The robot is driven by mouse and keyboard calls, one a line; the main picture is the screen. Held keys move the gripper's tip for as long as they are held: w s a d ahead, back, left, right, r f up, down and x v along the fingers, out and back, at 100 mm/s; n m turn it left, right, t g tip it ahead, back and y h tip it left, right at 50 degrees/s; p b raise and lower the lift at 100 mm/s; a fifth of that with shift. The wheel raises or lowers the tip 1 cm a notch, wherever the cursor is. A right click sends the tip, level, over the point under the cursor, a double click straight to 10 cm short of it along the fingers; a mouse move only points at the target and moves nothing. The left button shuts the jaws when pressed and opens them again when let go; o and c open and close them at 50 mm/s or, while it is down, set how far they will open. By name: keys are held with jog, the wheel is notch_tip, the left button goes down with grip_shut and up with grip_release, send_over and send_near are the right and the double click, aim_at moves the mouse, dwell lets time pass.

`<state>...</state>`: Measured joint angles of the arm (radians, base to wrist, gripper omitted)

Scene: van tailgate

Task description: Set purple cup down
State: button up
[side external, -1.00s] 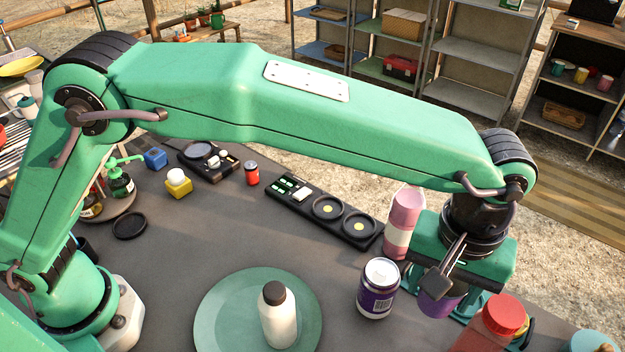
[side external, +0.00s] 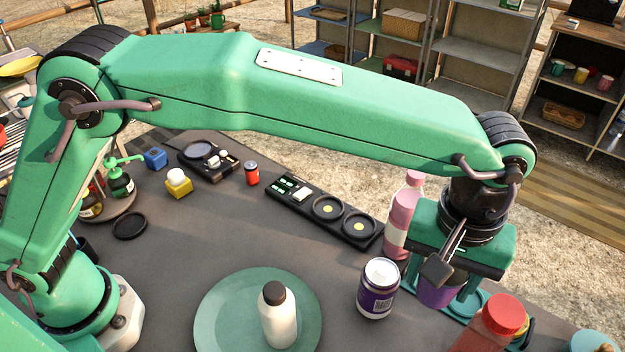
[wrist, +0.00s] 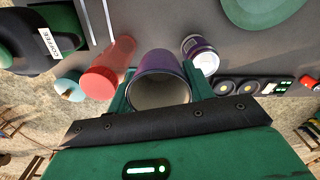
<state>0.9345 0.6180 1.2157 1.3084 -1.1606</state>
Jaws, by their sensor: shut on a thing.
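The purple cup (side external: 438,292) is held between the fingers of my gripper (side external: 452,284). My gripper is shut on it, and in the side view the gripper body hides its upper part. In the wrist view the cup (wrist: 160,64) sits between the two green fingers, and its pale hollow inside shows. The cup looks close to upright. Whether its base touches anything below cannot be told.
A purple-labelled jar (side external: 378,288) stands just left of the cup, a pink bottle (side external: 398,225) behind it, and a red-capped bottle (side external: 490,325) in front to the right. A white bottle (side external: 278,318) stands on a green plate (side external: 215,310). The middle table is clear.

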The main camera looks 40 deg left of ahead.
jog(key=w+a+n, duration=0.1)
jog(key=a, duration=0.2)
jog(key=w+a+n, duration=0.1)
jog(key=a+n, duration=0.1)
jog(key=a, duration=0.2)
jog(key=w+a+f+n, duration=0.1)
jog(key=a+n, duration=0.1)
jog(key=a, duration=0.1)
jog(key=shift+w+a, duration=0.15)
jog(key=shift+a, duration=0.15)
jog(key=s+a+f+n, duration=0.2)
jog(key=a+n, duration=0.2)
jog(key=a, duration=0.4)
jog(key=s+a+f+n, duration=0.1)
jog(key=a+n, duration=0.3)
jog(key=a, duration=0.4)
jog(key=s+a+f+n, duration=0.2)
jog(key=s+a+n, duration=0.1)
jog(key=a, duration=0.5)
jog(key=shift+s+a+f+n, duration=0.2)
jog(key=shift+f+n, duration=0.1)
jog(key=shift+n, duration=0.6)
jog(key=w+a+f, duration=0.2)
jog(key=a, duration=0.1)
jog(key=w+a+f, duration=0.2)
jog(key=a, duration=0.1)
jog(key=w+a+f, duration=0.2)
jog(key=a+f, duration=0.1)
jog(key=a, duration=0.1)
jog(key=shift+f, duration=0.15)
